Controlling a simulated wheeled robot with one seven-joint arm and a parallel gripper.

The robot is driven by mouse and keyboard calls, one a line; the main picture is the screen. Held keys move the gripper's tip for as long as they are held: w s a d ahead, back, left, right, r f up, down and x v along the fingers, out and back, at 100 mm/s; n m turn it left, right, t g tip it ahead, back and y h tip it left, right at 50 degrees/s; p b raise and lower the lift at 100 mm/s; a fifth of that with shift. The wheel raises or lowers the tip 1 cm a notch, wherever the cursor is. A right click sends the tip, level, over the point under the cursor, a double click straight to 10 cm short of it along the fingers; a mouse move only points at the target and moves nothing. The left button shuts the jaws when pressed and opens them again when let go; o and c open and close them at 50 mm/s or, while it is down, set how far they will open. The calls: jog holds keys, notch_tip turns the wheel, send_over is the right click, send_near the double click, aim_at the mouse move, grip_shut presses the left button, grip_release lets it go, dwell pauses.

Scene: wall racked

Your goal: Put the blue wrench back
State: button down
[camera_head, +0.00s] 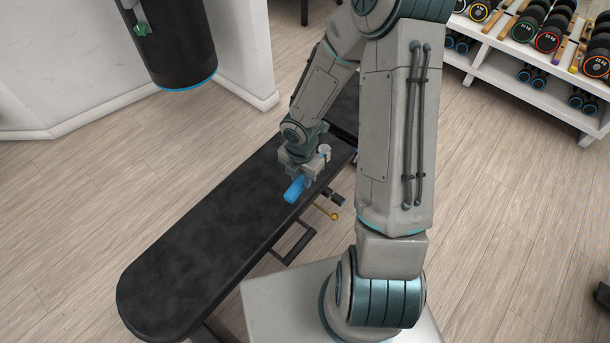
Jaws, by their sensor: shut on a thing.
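The blue wrench (294,191) shows as a thick blue bar at my gripper (303,180), over the black padded bench (190,255). My gripper is low over the bench, pointing down, and is shut on the blue wrench. The gripper's fingers and part of the wrench are hidden by the wrist, so only the blue end pointing down and left shows clearly. I cannot tell whether the wrench touches the pad. No holder for the wrench is clear in this view.
A black punching bag (178,45) hangs at upper left by a white wall (60,70). A white rack (500,50) with several dumbbells stands at upper right. A yellow knob (333,216) sticks out beside the bench. The wooden floor left of the bench is clear.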

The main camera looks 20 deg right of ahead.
jog(key=a+f+b, duration=0.1)
jog(key=a+f, duration=0.1)
jog(key=a, duration=0.1)
jog(key=a+f+b, duration=0.1)
jog(key=a, duration=0.2)
jog(key=a+f+b, duration=0.1)
jog(key=a+f, duration=0.1)
jog(key=shift+w+a+f+b, duration=0.2)
jog(key=shift+a+f+b, duration=0.1)
jog(key=shift+a, duration=0.1)
jog(key=shift+a+f+b, duration=0.2)
jog(key=shift+f+b, duration=0.1)
jog(key=shift+f, duration=0.3)
jog(key=shift+a+f+b, duration=0.15)
jog(key=shift+f+b, duration=0.1)
jog(key=shift+f, duration=0.35)
jog(key=shift+d+f, duration=0.1)
jog(key=shift+f, duration=0.5)
jog(key=c, duration=1.1)
grip_release()
